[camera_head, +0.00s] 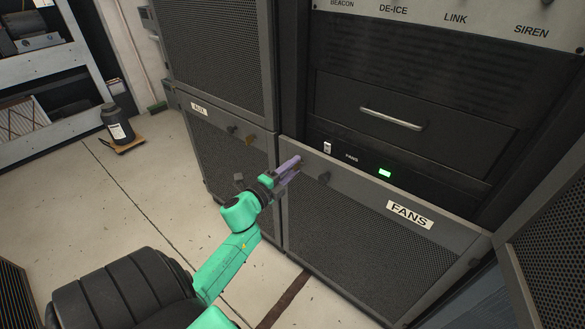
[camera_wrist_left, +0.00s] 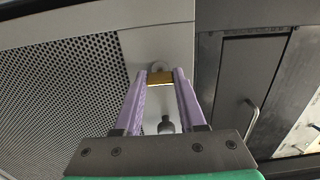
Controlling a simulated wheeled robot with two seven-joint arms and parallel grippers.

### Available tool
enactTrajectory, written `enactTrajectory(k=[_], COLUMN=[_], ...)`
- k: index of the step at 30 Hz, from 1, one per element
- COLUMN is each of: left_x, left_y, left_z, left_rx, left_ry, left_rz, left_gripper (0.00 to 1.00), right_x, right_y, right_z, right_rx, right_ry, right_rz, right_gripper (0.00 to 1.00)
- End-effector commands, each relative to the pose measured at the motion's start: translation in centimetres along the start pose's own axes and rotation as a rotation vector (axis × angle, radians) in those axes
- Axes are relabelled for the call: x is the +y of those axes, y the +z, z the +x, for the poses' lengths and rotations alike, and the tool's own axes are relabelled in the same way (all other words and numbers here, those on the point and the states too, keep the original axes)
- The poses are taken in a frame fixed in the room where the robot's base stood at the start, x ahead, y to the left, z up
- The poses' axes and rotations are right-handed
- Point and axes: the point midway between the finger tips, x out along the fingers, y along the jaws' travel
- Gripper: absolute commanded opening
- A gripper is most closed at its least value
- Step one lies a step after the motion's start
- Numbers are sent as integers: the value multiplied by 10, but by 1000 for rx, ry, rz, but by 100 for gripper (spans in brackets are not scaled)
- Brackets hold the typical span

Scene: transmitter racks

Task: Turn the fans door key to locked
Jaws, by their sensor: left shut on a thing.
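The fans door (camera_head: 350,220) is a dark perforated panel with a grey frame and a white FANS label (camera_head: 410,215). My left gripper (camera_head: 294,163) reaches its upper left corner with purple fingers. In the left wrist view the gripper (camera_wrist_left: 160,82) is shut on the brass key (camera_wrist_left: 160,77), which spans between the fingertips. A round grey lock piece (camera_wrist_left: 161,67) shows just beyond the key, on the door frame. In the head view the fingers hide the key. I cannot tell the key's lock position.
A drawer handle (camera_head: 391,119) juts out above.

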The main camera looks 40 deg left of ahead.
Motion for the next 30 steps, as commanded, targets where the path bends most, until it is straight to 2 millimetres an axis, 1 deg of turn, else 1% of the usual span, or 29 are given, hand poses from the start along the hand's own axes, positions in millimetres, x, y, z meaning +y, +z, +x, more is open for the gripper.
enactTrajectory(k=[2, 3, 4, 5, 14, 17, 20, 23, 27, 30], left_x=[1, 1, 1, 1, 0, 1, 2, 2, 2, 2], left_y=[0, 0, 0, 0, 0, 0, 0, 0, 0, 0], left_z=[0, 0, 0, 0, -1, -8, -24, -50, -93, -119], left_rx=[0, 0, 0, 0, 0, 0, -1, -2, -4, -3], left_ry=[1, 1, 1, 1, 1, 2, 4, 5, 7, 6], left_rz=[2, 2, 2, 1, 0, -1, -2, -2, -1, 0], left_gripper=[0, 51, 63, 70, 70, 70, 70, 70, 70, 70], right_x=[0, 0, 0, 0, 0, 0, 0, 0, 0, 0], right_y=[0, 0, 0, 0, 2, 3, 5, 7, 13, 16], right_z=[0, 0, 0, 0, 0, 0, 0, 0, 0, 1], right_rx=[1, 1, 2, 2, 0, -2, -2, -1, -10, -15], right_ry=[0, 0, 0, 0, 0, 0, 0, 0, 0, 0], right_rz=[0, 0, 0, 0, -1, -1, -2, -3, -4, -5], right_gripper=[0, 0, 0, 0, 0, 0, 0, 0, 0, 0])
